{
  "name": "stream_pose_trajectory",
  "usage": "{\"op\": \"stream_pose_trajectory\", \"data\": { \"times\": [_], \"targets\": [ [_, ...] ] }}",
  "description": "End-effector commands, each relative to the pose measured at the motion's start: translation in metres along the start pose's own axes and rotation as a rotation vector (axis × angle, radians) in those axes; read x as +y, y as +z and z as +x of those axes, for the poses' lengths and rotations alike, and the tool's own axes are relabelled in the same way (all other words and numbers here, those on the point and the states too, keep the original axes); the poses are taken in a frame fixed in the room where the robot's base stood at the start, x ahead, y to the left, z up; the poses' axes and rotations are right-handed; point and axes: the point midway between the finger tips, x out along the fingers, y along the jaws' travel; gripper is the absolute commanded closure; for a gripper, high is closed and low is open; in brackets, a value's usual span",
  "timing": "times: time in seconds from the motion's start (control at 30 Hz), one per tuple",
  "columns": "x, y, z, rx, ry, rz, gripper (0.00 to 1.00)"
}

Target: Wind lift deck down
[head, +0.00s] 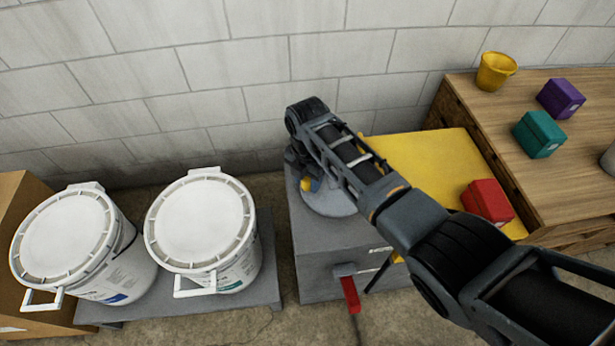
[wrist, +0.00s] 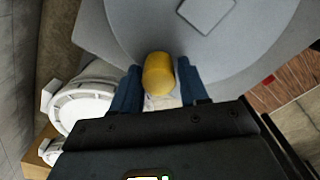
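The lift is a grey cabinet (head: 330,240) with a flat yellow deck (head: 425,160) at its right side. A round grey crank disc (head: 330,203) lies on the cabinet top, with an upright yellow knob (head: 306,184) near its left edge. The disc (wrist: 225,75) and the knob (wrist: 158,75) also show in the wrist view. My gripper (wrist: 160,85) has its two blue fingers on either side of the knob and appears shut on it. In the head view my arm hides part of the disc and deck.
A red box (head: 487,201) rests on the deck. A red lever (head: 350,294) sticks out of the cabinet front. Two white buckets (head: 200,220) stand on a low grey platform at left. The wooden bench (head: 500,120) at right holds a yellow cup, purple box and teal box.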

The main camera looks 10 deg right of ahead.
Motion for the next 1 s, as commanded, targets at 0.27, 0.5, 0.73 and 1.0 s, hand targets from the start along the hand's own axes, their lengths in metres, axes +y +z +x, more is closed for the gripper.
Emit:
{"op": "stream_pose_trajectory", "data": {
  "times": [0.27, 0.5, 0.73, 1.0],
  "targets": [
    [0.000, 0.001, 0.000, -0.001, 0.001, 0.002, 0.39],
    [0.001, 0.002, -0.008, -0.003, 0.004, 0.003, 0.39],
    [0.001, 0.001, -0.043, -0.003, 0.005, 0.001, 0.39],
    [0.000, 0.001, -0.074, -0.002, 0.002, 0.002, 0.39]
  ]
}}
